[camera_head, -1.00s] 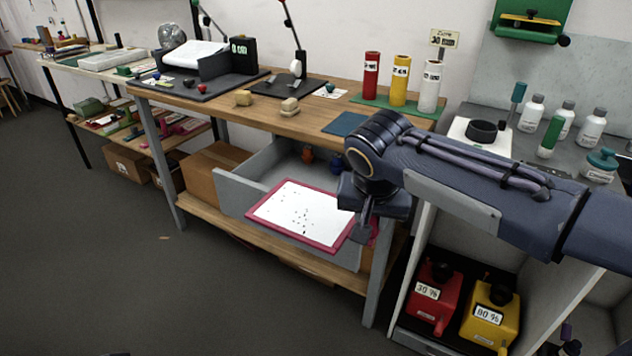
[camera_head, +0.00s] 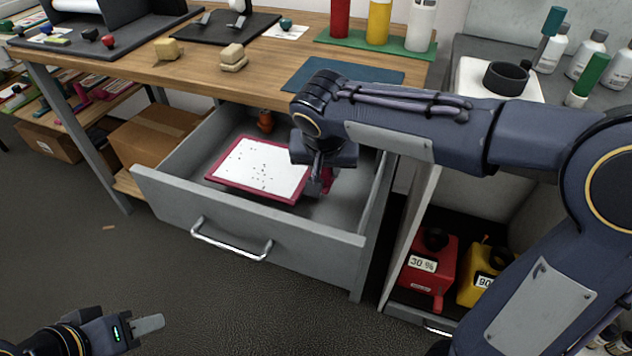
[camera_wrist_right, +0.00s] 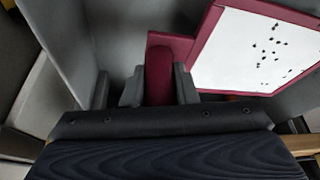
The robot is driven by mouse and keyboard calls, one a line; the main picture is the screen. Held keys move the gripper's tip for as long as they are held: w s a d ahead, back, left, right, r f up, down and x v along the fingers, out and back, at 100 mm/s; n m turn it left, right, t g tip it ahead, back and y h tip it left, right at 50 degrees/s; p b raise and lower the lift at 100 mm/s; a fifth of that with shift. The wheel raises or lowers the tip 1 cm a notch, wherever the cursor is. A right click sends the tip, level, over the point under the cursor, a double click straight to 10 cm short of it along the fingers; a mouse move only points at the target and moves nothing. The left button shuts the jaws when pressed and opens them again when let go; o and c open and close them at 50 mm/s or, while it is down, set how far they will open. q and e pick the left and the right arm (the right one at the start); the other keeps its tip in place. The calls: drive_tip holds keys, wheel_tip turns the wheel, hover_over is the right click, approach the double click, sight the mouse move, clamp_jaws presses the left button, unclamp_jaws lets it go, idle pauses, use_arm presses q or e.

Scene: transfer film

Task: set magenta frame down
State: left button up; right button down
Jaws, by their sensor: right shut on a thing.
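The magenta frame (camera_head: 250,189) surrounds a white panel with dark specks. It lies within the outline of the open grey drawer (camera_head: 255,228); I cannot tell whether it touches the drawer floor. My right gripper (camera_head: 322,184) is at the frame's right end, partly hidden by its own wrist. In the right wrist view, the right gripper (camera_wrist_right: 158,88) is shut on the frame's magenta tab (camera_wrist_right: 158,68), with the white panel (camera_wrist_right: 255,50) to the right. My left gripper (camera_head: 150,324) is at the bottom left, away from the frame; its jaw opening is unclear.
The wooden bench top (camera_head: 215,65) is above the drawer, with a blue mat (camera_head: 345,73) near its edge. A small orange thing (camera_head: 265,121) is at the drawer's back. Red (camera_head: 430,268) and yellow (camera_head: 478,277) containers stand in the right cabinet.

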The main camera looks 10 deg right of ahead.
sight(325, 184)
drive_tip(key=shift+f+b, duration=0.55)
drive_tip(key=shift+f, duration=2.05)
drive_tip(key=c, duration=1.1)
unclamp_jaws()
drive_tip(key=shift+c, duration=0.2)
drive_tip(key=shift+r, duration=0.3)
drive_tip(key=p+v, duration=0.2)
drive_tip(key=v, duration=0.9)
drive_tip(key=shift+s+r+p, duration=0.2)
drive_tip(key=shift+r+p, duration=0.1)
drive_tip(key=shift+p, duration=0.1)
